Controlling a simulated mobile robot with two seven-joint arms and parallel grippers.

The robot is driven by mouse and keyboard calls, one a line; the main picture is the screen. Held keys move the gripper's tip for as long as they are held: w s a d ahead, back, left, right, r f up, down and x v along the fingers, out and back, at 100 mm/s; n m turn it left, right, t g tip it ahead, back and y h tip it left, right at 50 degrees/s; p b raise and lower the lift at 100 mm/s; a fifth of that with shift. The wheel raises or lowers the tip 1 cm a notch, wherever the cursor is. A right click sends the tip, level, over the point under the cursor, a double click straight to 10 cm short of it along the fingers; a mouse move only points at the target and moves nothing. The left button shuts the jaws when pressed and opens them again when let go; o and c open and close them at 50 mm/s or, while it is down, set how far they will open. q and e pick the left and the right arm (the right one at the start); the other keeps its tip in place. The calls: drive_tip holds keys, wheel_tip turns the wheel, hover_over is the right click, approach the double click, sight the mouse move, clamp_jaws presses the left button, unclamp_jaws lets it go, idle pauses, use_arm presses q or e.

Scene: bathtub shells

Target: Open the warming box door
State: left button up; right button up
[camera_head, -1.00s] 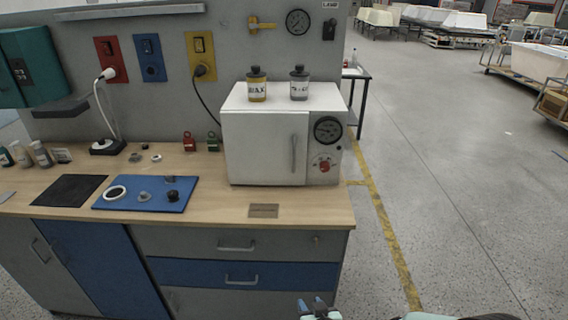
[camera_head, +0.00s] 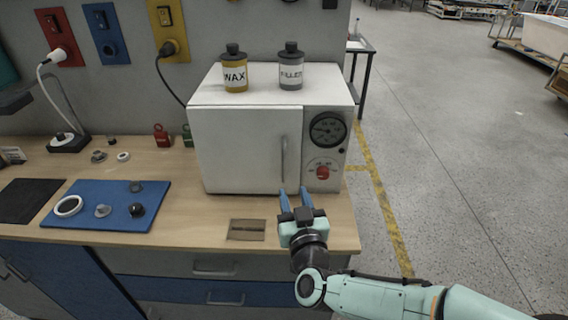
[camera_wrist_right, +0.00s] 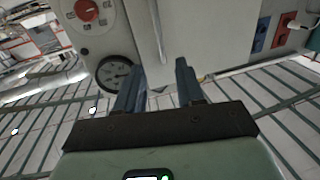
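The white warming box (camera_head: 245,145) stands on the wooden workbench with its door shut. Its vertical handle (camera_head: 284,158) is at the right side of the door, left of the gauge and red knob. My right gripper (camera_head: 294,192) is open and empty, its two blue fingers pointing up just in front of the handle's lower end. In the right wrist view the handle (camera_wrist_right: 157,30) lies ahead, between the directions of the fingers (camera_wrist_right: 158,80), and appears apart from them. My left gripper is not in view.
A yellow WAX bottle (camera_head: 235,70) and a grey FILLER bottle (camera_head: 291,66) stand on top of the box. A blue mat (camera_head: 105,218) with small parts lies left on the bench. Open floor (camera_head: 450,180) is at the right.

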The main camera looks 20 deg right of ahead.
sight(284, 164)
drive_tip(key=w, duration=0.7)
drive_tip(key=w+d+p, duration=0.1)
drive_tip(key=w, duration=0.3)
drive_tip(key=shift+w, duration=0.2)
clamp_jaws()
